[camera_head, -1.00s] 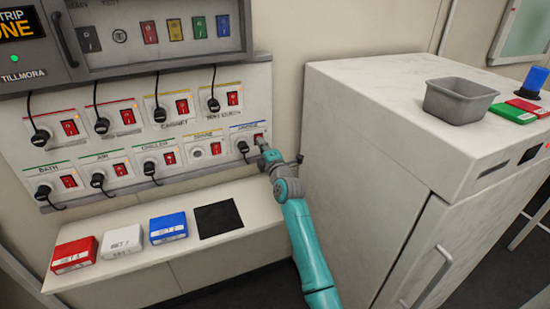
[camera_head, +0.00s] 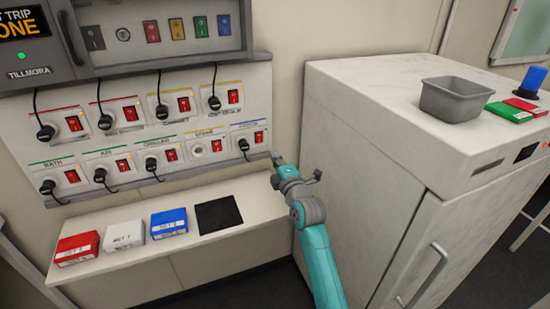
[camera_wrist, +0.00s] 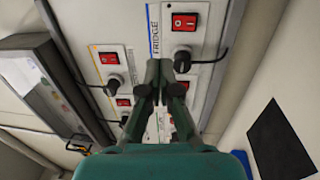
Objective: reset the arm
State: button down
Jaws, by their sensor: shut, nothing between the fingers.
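My gripper (camera_head: 276,157) is shut and empty, held out in front of the lower right end of the socket panel (camera_head: 265,82). In the wrist view its two fingers (camera_wrist: 160,92) meet in front of the panel. The nearest red rocker switch (camera_head: 259,137) is at the panel's lower right, just up and left of the fingertips, with a gap between. In the wrist view a red switch (camera_wrist: 185,22) beside the label "FRIDGE" shows beyond the fingertips, with a black plug (camera_wrist: 183,60) below it.
A shelf (camera_head: 257,207) under the panel carries a red box (camera_head: 77,249), a white box (camera_head: 124,236), a blue box (camera_head: 169,223) and a black square (camera_head: 219,216). A white cabinet (camera_head: 400,150) stands close on the right, with a grey tray (camera_head: 458,99) on top.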

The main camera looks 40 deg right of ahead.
dwell(0.6)
jog(key=s+a+f+m+g+y, duration=0.1)
jog(key=s+a+f+m, duration=0.3)
jog(key=s+a+f, duration=0.65)
jog(key=s+a+f+m+g+y, duration=0.1)
jog(key=s+a+f+m, duration=0.2)
jog(key=s+a+f, duration=0.7)
jog(key=s+a+r+m+y, duration=0.1)
jog(key=s+r+m, duration=0.1)
jog(key=s, duration=0.9)
jog(key=s+a+r+m+g+y, duration=0.1)
jog(key=s+a+r+m, duration=0.1)
jog(key=s, duration=0.9)
jog(key=s+a+r+m+y, duration=0.1)
jog(key=s+a+r+m, duration=0.1)
jog(key=s, duration=0.9)
jog(key=shift+a+r+m+g, duration=0.15)
jog(key=shift+r+m+g, duration=0.25)
jog(key=shift+m, duration=0.5)
